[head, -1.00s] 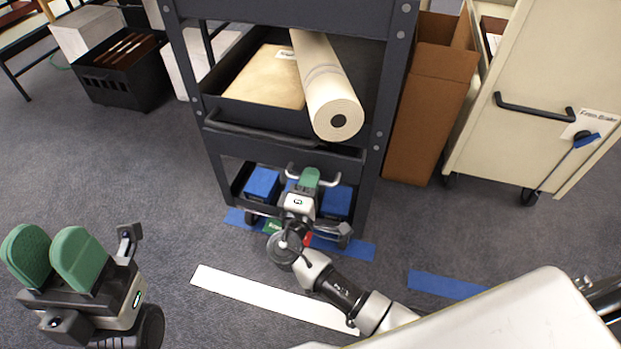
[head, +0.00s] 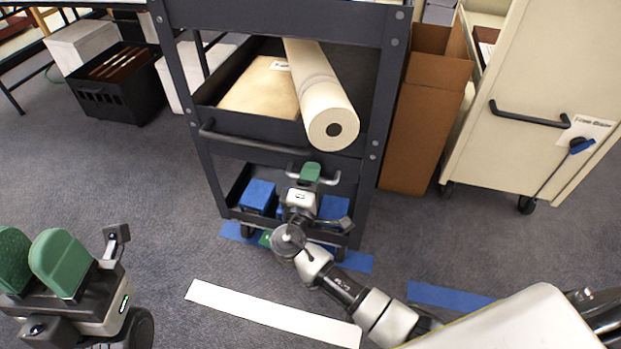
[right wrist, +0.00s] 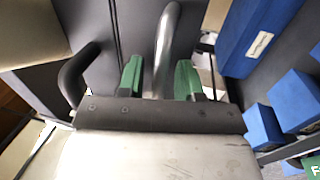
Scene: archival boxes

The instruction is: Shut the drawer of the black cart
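The black cart (head: 388,85) stands in the middle of the head view. A dark front panel (head: 235,153) runs below its upper tray. A pale metal bar handle (head: 334,179) shows beside my right gripper (head: 310,172), low in front of the panel. In the right wrist view the metal bar (right wrist: 166,40) passes between the two green fingers, with slight gaps visible; the gripper looks open around it. How far the drawer stands out is hard to tell, as my arm hides part of it. My left gripper (head: 28,262) is open and empty at lower left.
A black bar (head: 250,140) crosses the tray front; a folder (head: 262,90) and paper roll (head: 320,90) lie above. Blue boxes (head: 258,194) sit on the bottom shelf. A cardboard box (head: 410,140) and cream cabinet (head: 500,165) stand close right. Left carpet is free.

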